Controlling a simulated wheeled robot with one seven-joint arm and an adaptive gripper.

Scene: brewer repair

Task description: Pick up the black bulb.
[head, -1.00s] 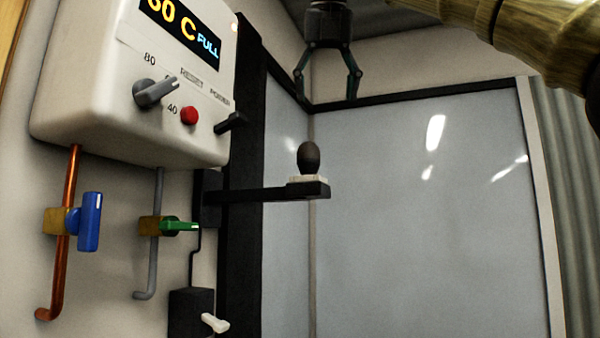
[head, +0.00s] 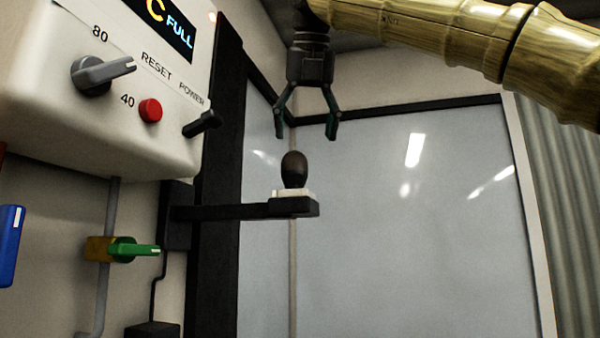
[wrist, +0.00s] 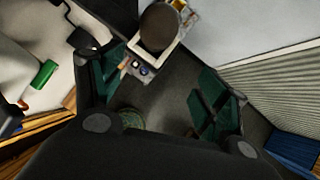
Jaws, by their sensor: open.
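The black bulb (head: 294,170) is a dark egg shape standing upright in a pale square holder (head: 287,195) at the end of a black bracket arm (head: 230,212). In the wrist view the bulb (wrist: 160,27) shows at the top, above and between the fingers. My gripper (head: 307,132) points down with its fingers spread and empty. In the head view its fingertips are a little above the bulb's top, and it sits slightly to the right of the bulb. In the wrist view my gripper (wrist: 165,95) has green finger pads apart, with nothing between the tips.
A white boiler (head: 130,110) with a grey knob (head: 100,74), a red button (head: 150,110) and a black power lever (head: 201,123) stands left of the bulb. Below it are a green-handled valve (head: 130,250) and a blue handle (head: 10,245). Pale panels (head: 400,230) stand behind.

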